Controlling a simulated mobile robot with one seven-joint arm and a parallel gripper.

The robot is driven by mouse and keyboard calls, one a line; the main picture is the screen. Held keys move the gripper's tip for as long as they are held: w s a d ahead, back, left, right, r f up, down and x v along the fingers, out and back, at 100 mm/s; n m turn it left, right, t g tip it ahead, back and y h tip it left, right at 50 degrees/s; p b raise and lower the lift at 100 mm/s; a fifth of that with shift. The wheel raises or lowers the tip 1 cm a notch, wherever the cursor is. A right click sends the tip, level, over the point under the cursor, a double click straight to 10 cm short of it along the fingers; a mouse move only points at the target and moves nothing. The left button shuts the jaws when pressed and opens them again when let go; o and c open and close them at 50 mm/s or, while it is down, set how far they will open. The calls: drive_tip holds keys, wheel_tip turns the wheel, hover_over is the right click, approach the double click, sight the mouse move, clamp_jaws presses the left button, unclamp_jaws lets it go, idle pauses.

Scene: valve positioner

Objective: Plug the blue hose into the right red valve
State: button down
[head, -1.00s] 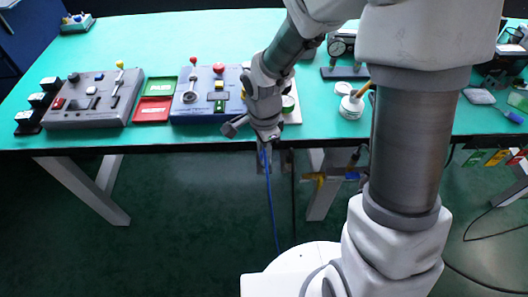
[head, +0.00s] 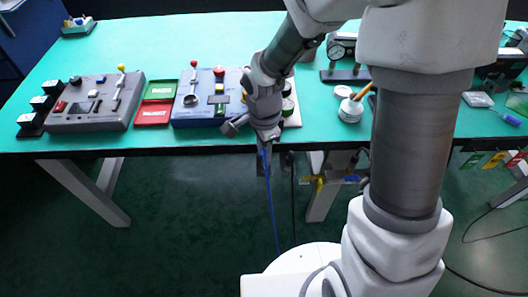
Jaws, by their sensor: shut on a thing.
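The hose's upper end and the fingertips are small and partly hidden by my wrist. Under the table edge, right of my gripper, a small fitting with a yellow part (head: 320,182) shows. I cannot make out a red valve clearly; my arm covers part of that area.
A white jar (head: 350,110) stands near the front edge. Coloured tags (head: 494,160) hang at the right. A black cable (head: 292,205) hangs beside the hose.

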drive_tip(key=shift+r+p, duration=1)
drive_tip(key=shift+r, duration=0.7)
drive_tip(key=shift+d, duration=0.1)
